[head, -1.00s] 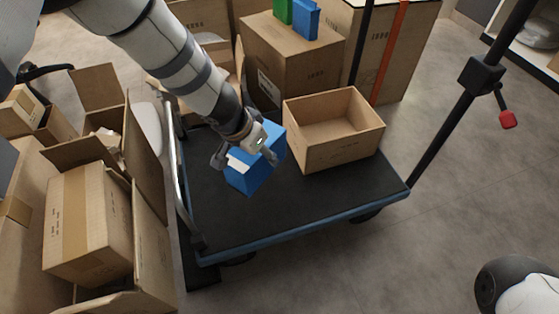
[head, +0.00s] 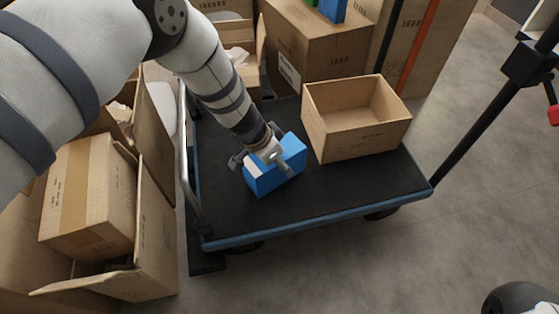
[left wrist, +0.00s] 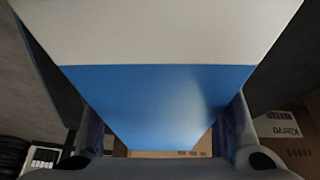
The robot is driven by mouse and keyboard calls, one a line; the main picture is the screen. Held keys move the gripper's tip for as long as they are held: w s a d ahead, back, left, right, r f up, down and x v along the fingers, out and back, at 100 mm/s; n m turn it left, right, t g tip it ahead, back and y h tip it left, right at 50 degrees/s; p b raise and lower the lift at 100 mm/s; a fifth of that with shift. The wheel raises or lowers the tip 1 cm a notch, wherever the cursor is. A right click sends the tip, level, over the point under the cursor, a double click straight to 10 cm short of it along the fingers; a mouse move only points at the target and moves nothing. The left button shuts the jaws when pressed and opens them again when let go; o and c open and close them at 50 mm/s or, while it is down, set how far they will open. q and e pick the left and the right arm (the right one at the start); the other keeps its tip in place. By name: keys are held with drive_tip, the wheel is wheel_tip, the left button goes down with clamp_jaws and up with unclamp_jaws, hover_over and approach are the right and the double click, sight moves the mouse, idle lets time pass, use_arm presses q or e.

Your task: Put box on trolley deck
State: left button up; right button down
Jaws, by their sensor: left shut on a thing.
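A blue box (head: 275,174) with a white panel is at the middle of the dark trolley deck (head: 230,216). My left gripper (head: 268,158) is shut on the box from above, one finger on each side. In the left wrist view the blue and white box (left wrist: 160,95) fills the space between the fingers. The box is at or just above the deck; I cannot tell whether it touches. My right gripper does not show; only a dark, rounded part of my body is at the lower right.
An open empty carton (head: 355,130) stands on the deck, right of the blue box. A large closed carton (head: 315,50) stands behind. Opened cartons (head: 88,205) crowd the left side. A metal rail (head: 187,165) edges the deck's left. The deck's front is clear.

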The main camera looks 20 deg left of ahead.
use_arm(q)
drive_tip(key=shift+r, duration=0.1)
drive_tip(key=o, duration=1.6)
drive_tip(key=p+v, duration=0.6)
drive_tip(key=v, duration=0.5)
drive_tip(key=shift+r, duration=0.25)
drive_tip(key=shift+s+a+r, duration=0.1)
drive_tip(key=shift+s+r, duration=0.1)
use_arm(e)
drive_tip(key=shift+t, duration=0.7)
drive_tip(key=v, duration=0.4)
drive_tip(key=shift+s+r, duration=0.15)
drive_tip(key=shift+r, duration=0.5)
